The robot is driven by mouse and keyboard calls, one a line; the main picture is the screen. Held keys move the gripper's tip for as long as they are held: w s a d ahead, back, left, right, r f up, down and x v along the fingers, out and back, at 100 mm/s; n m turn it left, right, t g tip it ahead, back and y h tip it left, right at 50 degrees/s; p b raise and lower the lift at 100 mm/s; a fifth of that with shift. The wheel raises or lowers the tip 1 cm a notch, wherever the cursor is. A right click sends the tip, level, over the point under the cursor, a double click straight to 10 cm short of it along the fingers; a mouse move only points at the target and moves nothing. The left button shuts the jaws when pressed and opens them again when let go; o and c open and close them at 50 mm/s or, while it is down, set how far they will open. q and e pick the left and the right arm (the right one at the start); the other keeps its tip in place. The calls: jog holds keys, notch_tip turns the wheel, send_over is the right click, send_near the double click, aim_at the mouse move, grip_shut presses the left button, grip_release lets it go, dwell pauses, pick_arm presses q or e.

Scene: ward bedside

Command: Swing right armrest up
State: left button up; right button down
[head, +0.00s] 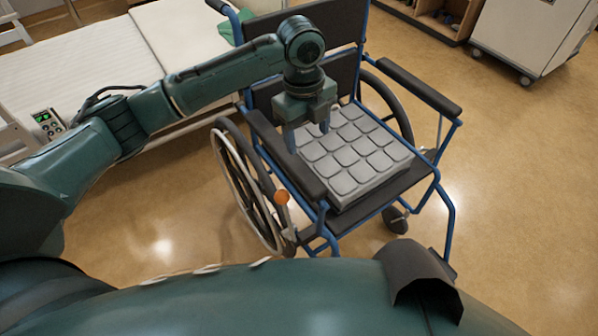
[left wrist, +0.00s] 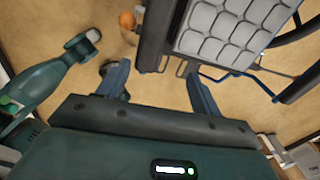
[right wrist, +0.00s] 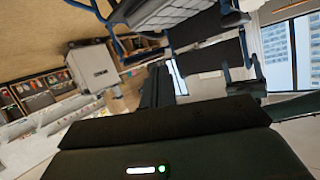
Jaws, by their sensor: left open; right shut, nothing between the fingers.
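The wheelchair (head: 375,185) stands turned toward the lower right. Its right armrest (head: 305,175) is a dark padded bar on the picture's left side, lying level beside the seat. My left gripper (head: 308,132) is open and reaches down over this armrest, near its middle. In the left wrist view, the dark armrest bar (left wrist: 155,35) shows between the two spread fingertips (left wrist: 158,80); whether they touch it I cannot tell. The other armrest (head: 420,86) is also level. My right gripper (right wrist: 158,85) is shut and empty, and the wheelchair shows at the top of its view.
A grey segmented cushion (head: 350,155) lies on the seat. An orange knob (head: 281,197) sits by the large wheel (head: 240,180). A bed (head: 90,65) stands behind on the left, and a white wheeled cabinet (head: 530,35) at the back right. The floor on the right is clear.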

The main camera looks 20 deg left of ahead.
aim_at(299, 167)
pick_arm(q)
jog(key=shift+m+y, duration=0.4)
jog(key=f, duration=0.3)
jog(key=a+f+b, duration=0.1)
jog(key=f, duration=0.3)
jog(key=a+f+b, duration=0.1)
jog(key=f, duration=0.3)
jog(key=shift+w+f, duration=0.15)
jog(key=shift+f, duration=0.05)
jog(key=c, duration=1.3)
jog(key=shift+d+r, duration=0.1)
jog(key=shift+c, duration=0.4)
